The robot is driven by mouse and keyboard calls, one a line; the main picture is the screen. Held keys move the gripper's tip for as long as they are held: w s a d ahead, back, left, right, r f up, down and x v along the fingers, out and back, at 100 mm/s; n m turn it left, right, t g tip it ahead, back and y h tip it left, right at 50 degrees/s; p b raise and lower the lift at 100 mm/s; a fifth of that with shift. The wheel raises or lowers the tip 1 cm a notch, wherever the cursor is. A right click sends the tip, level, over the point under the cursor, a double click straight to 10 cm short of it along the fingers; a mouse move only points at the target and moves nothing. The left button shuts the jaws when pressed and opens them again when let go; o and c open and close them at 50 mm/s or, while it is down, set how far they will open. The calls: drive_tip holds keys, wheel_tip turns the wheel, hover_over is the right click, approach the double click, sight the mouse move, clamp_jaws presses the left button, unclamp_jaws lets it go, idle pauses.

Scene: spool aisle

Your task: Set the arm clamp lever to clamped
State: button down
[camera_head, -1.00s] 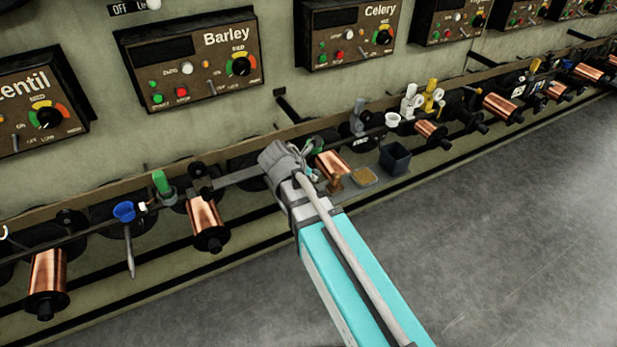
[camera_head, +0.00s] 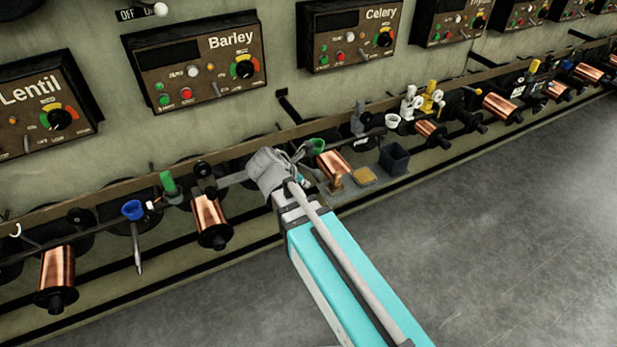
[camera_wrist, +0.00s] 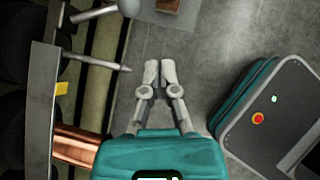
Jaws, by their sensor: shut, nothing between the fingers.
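My gripper (camera_wrist: 161,75) shows in the wrist view with its two fingers together and nothing between them. A flat grey arm (camera_wrist: 42,100) with a yellow mark (camera_wrist: 62,88) runs down the left, beside a copper spool (camera_wrist: 78,147). A tapered grey pin (camera_wrist: 98,65) points from there toward my fingers, apart from them. In the head view a flat grey arm (camera_head: 234,179) reaches toward my wrist, which hides its right end. I cannot tell which part is the clamp lever.
The Barley panel (camera_head: 195,62) and Celery panel (camera_head: 350,34) are on the wall. Copper spools (camera_head: 210,221) line the rail. A green cup (camera_head: 316,145), a dark bin (camera_head: 394,158) and a tan pad (camera_head: 363,176) are near my wrist. The floor (camera_head: 500,240) is clear.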

drive_tip(key=s+d+p+v, duration=0.1)
drive_tip(key=p+v, duration=0.3)
drive_tip(key=v, duration=0.2)
drive_tip(key=shift+s+r+p, duration=0.2)
drive_tip(key=shift+r+p, duration=0.15)
drive_tip(key=shift+p, duration=0.05)
drive_tip(key=shift+a, duration=0.2)
drive_tip(key=shift+d, duration=0.1)
drive_tip(key=s+d+f+m+g+y, duration=0.25)
drive_tip(key=d+m, duration=0.45)
drive_tip(key=m, duration=0.6)
drive_tip(key=s+d+f+m+g+y, duration=0.1)
drive_tip(key=d+m+g+y, duration=0.25)
drive_tip(key=d+m, duration=0.7)
wheel_tip(320, 180, up, 24)
drive_tip(key=a+m+t+p, duration=0.1)
drive_tip(key=a+m+p, duration=0.1)
drive_tip(key=p, duration=2.2)
drive_tip(key=shift+a+f, duration=0.2)
drive_tip(key=shift+a, duration=0.25)
